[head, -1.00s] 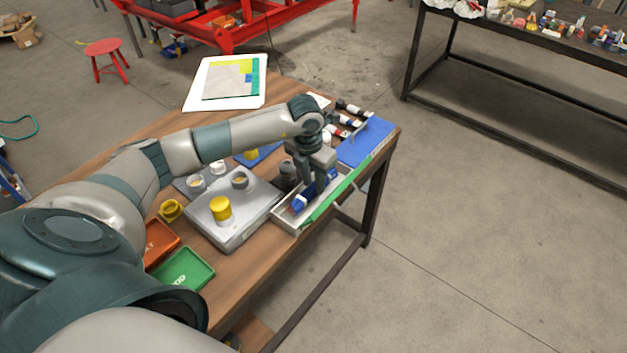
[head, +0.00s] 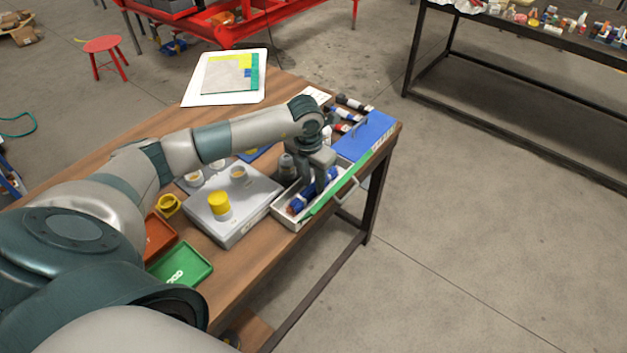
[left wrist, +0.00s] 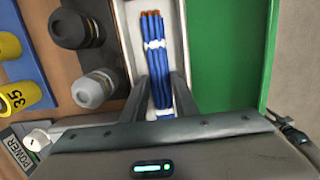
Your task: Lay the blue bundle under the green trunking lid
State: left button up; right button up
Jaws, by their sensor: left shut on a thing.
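The blue bundle (head: 299,203) is a bunch of blue wires with white ties and orange-brown ends. It lies along the inside of the open pale trunking (head: 291,220), and the left wrist view shows its far part (left wrist: 154,35) between the channel walls. My left gripper (head: 313,192) reaches down into the trunking from above, shut on the bundle, one finger on each side. The green trunking lid (head: 325,202) stands open along the trunking's outer side; it fills the right of the left wrist view (left wrist: 228,50). Whether the bundle touches the floor is unclear. My right gripper is out of view.
A green tray (head: 182,266) is nearer. The floor on the right is clear.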

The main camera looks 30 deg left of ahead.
pick_arm(q)
jog(key=o, duration=1)
jog(key=shift+r, duration=0.15)
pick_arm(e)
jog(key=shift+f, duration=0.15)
pick_arm(q)
jog(key=shift+r, duration=0.2)
jog(key=r, duration=0.1)
jog(key=r+b, duration=0.1)
jog(key=r, duration=0.3)
jog(key=shift+s+r+b, duration=0.1)
jog(key=shift+s+b, duration=0.25)
jog(key=shift+b, duration=0.05)
jog(key=shift+s+a+r+b, duration=0.1)
jog(key=shift+s+r+b, duration=0.25)
jog(key=shift+r, duration=1.55)
jog(key=shift+s+d+r+b, duration=0.1)
jog(key=shift+r+b, duration=0.3)
jog(key=shift+r, duration=1.45)
jog(key=shift+s+a+r+b, duration=0.1)
jog(key=shift+s+r+b, duration=0.25)
jog(key=shift+r, duration=1.55)
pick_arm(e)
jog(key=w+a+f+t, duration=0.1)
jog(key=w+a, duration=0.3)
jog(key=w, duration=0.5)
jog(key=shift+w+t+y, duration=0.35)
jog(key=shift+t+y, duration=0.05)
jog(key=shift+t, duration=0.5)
